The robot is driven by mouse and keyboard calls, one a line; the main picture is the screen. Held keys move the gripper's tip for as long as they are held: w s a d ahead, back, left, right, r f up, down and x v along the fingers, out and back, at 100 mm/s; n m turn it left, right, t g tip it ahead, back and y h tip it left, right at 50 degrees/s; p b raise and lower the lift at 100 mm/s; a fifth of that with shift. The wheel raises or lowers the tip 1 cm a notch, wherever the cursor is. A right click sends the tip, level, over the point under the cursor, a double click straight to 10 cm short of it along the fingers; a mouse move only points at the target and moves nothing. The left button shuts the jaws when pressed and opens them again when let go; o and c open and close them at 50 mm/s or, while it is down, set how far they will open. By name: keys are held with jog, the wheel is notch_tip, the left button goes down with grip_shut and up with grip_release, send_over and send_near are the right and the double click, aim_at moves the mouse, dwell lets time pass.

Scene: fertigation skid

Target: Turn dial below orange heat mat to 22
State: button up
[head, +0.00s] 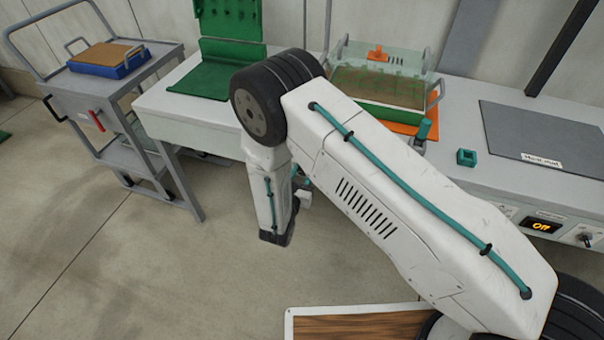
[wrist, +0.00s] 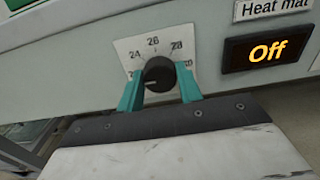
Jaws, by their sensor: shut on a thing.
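The orange heat mat (head: 400,127) lies on the bench under a clear-lidded tray in the head view. In the wrist view a black dial (wrist: 159,74) sits on a white scale plate (wrist: 128,47) on the bench front. The numbers 24, 26, 28 and 30 show; the lowest left number is partly hidden. A pale mark on the knob points left, towards that number. My gripper (wrist: 160,92) has its teal fingers on both sides of the knob and is shut on it. In the head view my arm hides the fingertips and this dial.
An amber display (wrist: 268,51) reading "Off" is right of the dial, below a "Heat mat" label (wrist: 272,8). In the head view a grey mat (head: 545,135) lies at right, with another "Off" display (head: 541,226) below. A cart (head: 95,95) stands at left; the floor there is open.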

jog(key=shift+d+f, duration=0.1)
jog(key=o, duration=1)
jog(key=shift+s, duration=0.1)
jog(key=v, duration=0.7)
jog(key=shift+s, duration=0.3)
